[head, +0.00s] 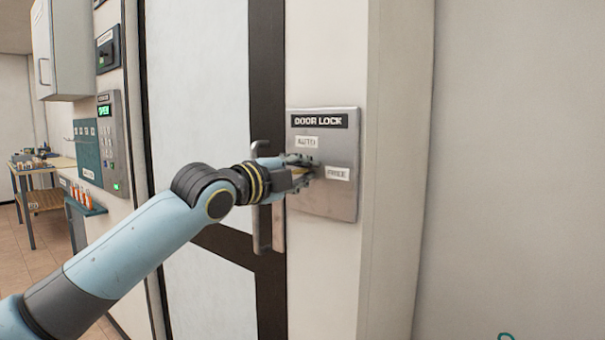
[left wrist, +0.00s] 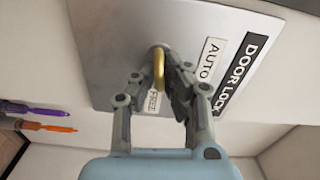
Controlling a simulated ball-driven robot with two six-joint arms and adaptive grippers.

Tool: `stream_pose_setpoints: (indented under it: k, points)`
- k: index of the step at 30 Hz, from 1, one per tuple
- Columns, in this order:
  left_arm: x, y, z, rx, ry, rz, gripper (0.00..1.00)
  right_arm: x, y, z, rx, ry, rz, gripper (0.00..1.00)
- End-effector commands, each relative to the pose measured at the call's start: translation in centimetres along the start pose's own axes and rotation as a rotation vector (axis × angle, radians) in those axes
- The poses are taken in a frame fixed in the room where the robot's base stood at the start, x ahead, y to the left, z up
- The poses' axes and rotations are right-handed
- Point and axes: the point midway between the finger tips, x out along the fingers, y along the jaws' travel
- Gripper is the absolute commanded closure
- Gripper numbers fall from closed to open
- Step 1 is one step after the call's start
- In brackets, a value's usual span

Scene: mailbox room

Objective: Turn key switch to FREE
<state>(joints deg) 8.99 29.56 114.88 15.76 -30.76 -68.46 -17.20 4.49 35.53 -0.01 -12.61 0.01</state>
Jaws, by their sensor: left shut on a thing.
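The metal DOOR LOCK panel (head: 345,206) is on the wall right of the door, with an AUTO label (head: 306,141) at upper left and a FREE label (head: 338,174) at right. My left gripper (head: 308,170) is at the panel's middle and hides the key switch in the head view. In the left wrist view, the yellow key (left wrist: 158,68) sticks out of a round metal lock between the fingers of my left gripper (left wrist: 158,82), which is shut on it. The FREE label (left wrist: 153,103) shows just below the key. The key's exact angle is hard to tell. My right gripper is not in view.
A door with a dark frame (head: 267,75) and a vertical handle (head: 262,235) is close to my left gripper. A keypad unit (head: 112,140) and a white cabinet (head: 62,50) are at left. Purple and orange pen-like items (left wrist: 45,127) show in the wrist view.

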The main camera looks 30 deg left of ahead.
Motion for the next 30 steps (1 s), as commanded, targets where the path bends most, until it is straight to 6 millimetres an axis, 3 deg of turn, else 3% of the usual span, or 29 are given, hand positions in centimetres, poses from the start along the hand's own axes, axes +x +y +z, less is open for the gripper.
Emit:
stream_pose_setpoints:
  k: [1,30]
  points:
    - [-0.05,0.74,0.08,0.01,-0.002,0.014,1.0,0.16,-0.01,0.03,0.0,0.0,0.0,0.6]
    - [-0.05,1.01,0.14,0.106,-0.002,0.019,1.0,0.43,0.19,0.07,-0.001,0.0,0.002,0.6]
